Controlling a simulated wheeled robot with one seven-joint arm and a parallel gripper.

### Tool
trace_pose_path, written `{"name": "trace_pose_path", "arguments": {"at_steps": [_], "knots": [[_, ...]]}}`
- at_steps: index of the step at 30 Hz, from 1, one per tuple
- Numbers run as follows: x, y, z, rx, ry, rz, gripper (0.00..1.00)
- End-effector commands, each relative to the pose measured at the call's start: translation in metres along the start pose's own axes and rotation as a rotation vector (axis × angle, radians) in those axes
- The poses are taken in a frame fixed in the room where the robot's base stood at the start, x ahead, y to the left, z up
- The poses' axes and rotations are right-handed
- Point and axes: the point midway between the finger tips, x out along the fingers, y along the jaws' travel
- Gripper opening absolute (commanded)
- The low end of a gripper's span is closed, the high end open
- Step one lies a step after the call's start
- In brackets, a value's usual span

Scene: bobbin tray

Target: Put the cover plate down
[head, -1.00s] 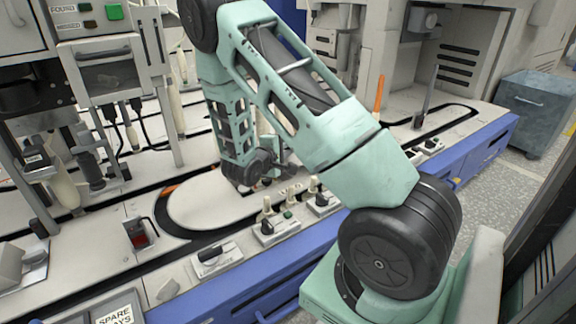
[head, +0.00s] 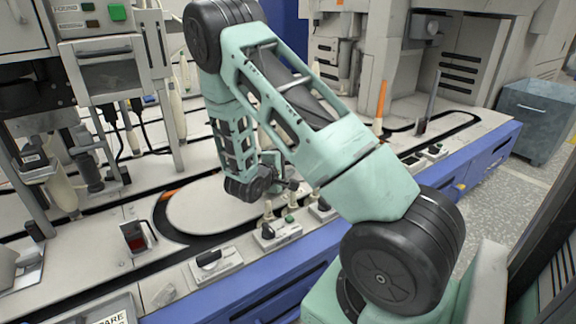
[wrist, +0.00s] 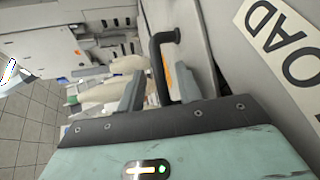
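My gripper (wrist: 160,88) shows in the wrist view with its two grey fingers apart. The handle stands beside a grey panel (wrist: 193,45); I cannot tell whether this is the cover plate. In the head view my gripper (head: 288,184) is low over the right end of the pale oval surface (head: 205,208) inside the belt loop. My wrist partly hides it there, and no separate cover plate can be made out.
Knob boxes (head: 215,262) line the bench's front edge. A red-fronted holder (head: 135,237) stands left of the oval. Machine columns rise behind. A white label (wrist: 280,35) with black letters lies right of my gripper. A grey bin (head: 535,105) stands at the far right.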

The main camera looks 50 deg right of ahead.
Motion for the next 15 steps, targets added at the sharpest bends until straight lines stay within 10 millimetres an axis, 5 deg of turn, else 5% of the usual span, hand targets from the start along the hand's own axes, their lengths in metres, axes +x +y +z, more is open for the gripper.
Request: {"name": "trace_pose_path", "arguments": {"at_steps": [5, 15], "knots": [[-0.004, 0.005, 0.0, -0.001, 0.002, -0.001, 0.35], [-0.071, 0.007, 0.001, -0.003, 0.004, 0.001, 0.35]]}}
